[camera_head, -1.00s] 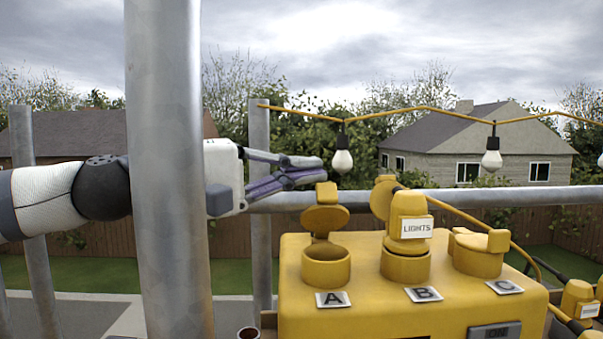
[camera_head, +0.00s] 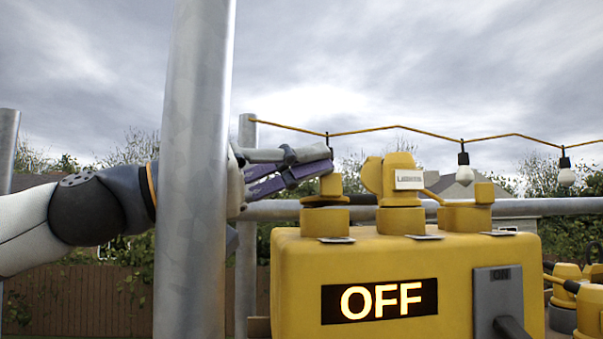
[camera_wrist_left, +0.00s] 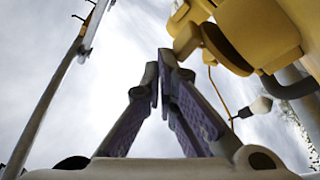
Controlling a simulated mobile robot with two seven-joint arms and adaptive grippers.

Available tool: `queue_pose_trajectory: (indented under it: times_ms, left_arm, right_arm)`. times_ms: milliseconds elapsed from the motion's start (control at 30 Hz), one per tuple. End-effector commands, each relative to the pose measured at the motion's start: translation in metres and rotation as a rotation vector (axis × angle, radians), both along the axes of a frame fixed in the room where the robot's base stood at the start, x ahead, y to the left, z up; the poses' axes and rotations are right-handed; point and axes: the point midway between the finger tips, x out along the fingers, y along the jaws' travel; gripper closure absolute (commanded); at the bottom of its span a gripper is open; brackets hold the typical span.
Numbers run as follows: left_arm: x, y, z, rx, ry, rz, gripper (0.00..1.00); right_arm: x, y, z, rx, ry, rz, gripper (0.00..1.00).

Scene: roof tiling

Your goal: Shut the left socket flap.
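The left socket (camera_head: 325,223) is a yellow cup on top of the yellow power box (camera_head: 291,271). Its flap (camera_head: 325,200) is tilted over the cup with a dark gap below, so it stands partly open. The flap's tab (camera_head: 331,185) sticks up. In the left wrist view, the flap (camera_wrist_left: 226,48) shows as a dark-edged disc angled off the cup. My left gripper (camera_head: 325,160) has its fingers together and empty, just above the tab. I cannot tell whether they touch. The wrist view shows the fingertips (camera_wrist_left: 161,72) meeting beside the tab. My right gripper is not in view.
A metal pole (camera_head: 195,180) stands in front of my left arm. The middle socket holds a plug labelled LIGHTS (camera_head: 408,181); the right socket's flap (camera_head: 467,203) looks shut. The box's display (camera_head: 380,301) reads OFF. A rail (camera_head: 275,210) runs behind; bulbs hang at right.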

Motion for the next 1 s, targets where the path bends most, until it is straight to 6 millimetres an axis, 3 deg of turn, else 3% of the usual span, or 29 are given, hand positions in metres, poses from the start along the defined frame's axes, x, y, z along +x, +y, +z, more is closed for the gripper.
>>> queue_pose_trajectory:
  times_ms: [133,800,867,1000]
  left_arm:
    - [0.007,0.003,-0.008,-0.001,0.007,0.011,1.00]
    - [0.007,0.002,-0.008,-0.001,0.007,0.010,1.00]
    - [0.007,0.002,-0.003,-0.001,0.005,0.010,1.00]
    - [0.005,0.002,0.027,-0.001,-0.001,0.009,1.00]
  right_arm:
    - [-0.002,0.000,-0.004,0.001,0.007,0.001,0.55]
    - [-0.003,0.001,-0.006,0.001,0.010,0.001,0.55]
    - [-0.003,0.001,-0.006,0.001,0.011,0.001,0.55]
    - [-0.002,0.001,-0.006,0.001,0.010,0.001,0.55]
